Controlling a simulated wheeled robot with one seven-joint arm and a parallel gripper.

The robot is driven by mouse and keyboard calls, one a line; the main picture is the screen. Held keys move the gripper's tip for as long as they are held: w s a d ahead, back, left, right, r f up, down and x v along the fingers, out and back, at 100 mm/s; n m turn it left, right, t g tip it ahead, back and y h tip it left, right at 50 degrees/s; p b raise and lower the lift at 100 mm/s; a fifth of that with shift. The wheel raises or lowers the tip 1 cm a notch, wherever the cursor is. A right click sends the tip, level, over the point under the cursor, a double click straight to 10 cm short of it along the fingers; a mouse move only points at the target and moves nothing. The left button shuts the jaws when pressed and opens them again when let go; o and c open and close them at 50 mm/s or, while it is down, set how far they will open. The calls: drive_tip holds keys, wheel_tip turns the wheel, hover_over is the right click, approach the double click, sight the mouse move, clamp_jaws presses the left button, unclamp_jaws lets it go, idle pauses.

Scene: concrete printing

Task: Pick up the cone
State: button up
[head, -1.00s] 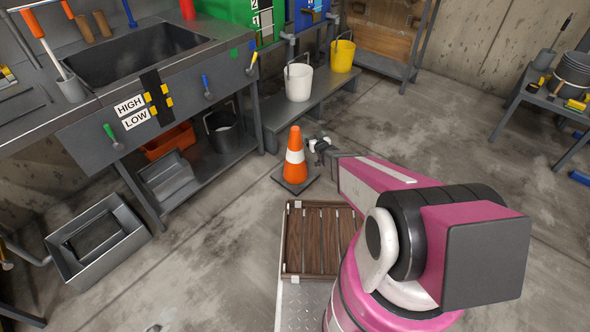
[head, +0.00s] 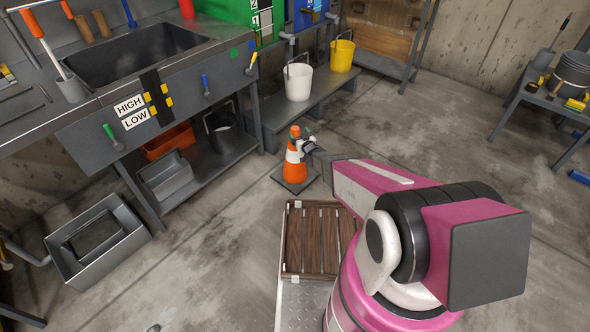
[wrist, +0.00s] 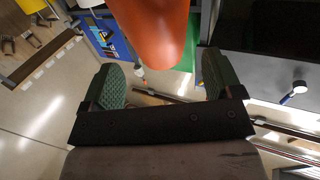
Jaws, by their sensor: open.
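The orange cone (head: 294,172) with a white band and a dark square base stands upright on the concrete floor in the head view. My gripper (head: 303,145) is at the upper part of the cone, just to its right and partly over it. In the wrist view the orange cone (wrist: 155,30) fills the top middle, and my gripper (wrist: 160,85) has its two green padded fingers spread apart. The cone's narrow end shows near the gap between the fingers. I cannot tell whether either finger touches it.
A low grey bench (head: 318,102) with a white bucket (head: 298,84) and a yellow bucket (head: 342,57) stands behind the cone. A grey sink counter (head: 185,85) is at the left. A slatted wooden crate (head: 312,240) lies in front. Open floor (head: 440,140) extends to the right.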

drive_tip(key=x, duration=0.4)
drive_tip(key=shift+w+a, duration=0.15)
drive_tip(key=shift+w, duration=0.05)
clamp_jaws()
drive_tip(key=shift+r, duration=0.1)
